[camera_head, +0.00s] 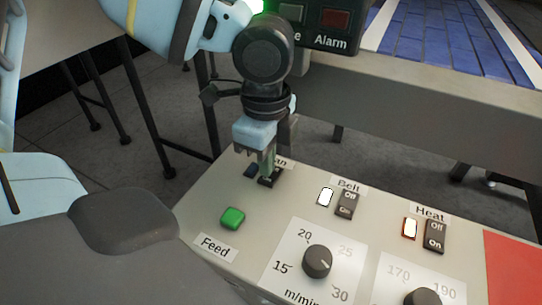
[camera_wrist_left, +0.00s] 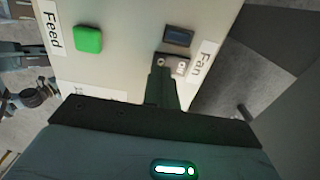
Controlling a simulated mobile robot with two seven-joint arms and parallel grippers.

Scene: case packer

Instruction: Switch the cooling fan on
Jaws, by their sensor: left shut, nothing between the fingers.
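The fan switch (camera_head: 270,180) is a small black rocker on the beige control panel (camera_head: 205,195), beside the partly covered Fan label (camera_head: 284,162). In the left wrist view the switch (camera_wrist_left: 176,66) shows partly behind the fingers, under the Fan label (camera_wrist_left: 206,58). The fan lamp (camera_head: 251,171) is dark blue and looks unlit; it is dark in the left wrist view (camera_wrist_left: 178,37) too. My left gripper (camera_head: 268,170) is shut and empty, pointing down with its fingertips at the switch. I cannot tell whether they touch it. My right gripper is not in view.
A green Feed button (camera_head: 232,218) is left of the switch. The Belt switch (camera_head: 346,205) and Heat switch (camera_head: 435,236) lie to the right, with lit white lamps. Dials (camera_head: 317,261) are in front. A black box labelled Alarm (camera_head: 330,43) hangs above.

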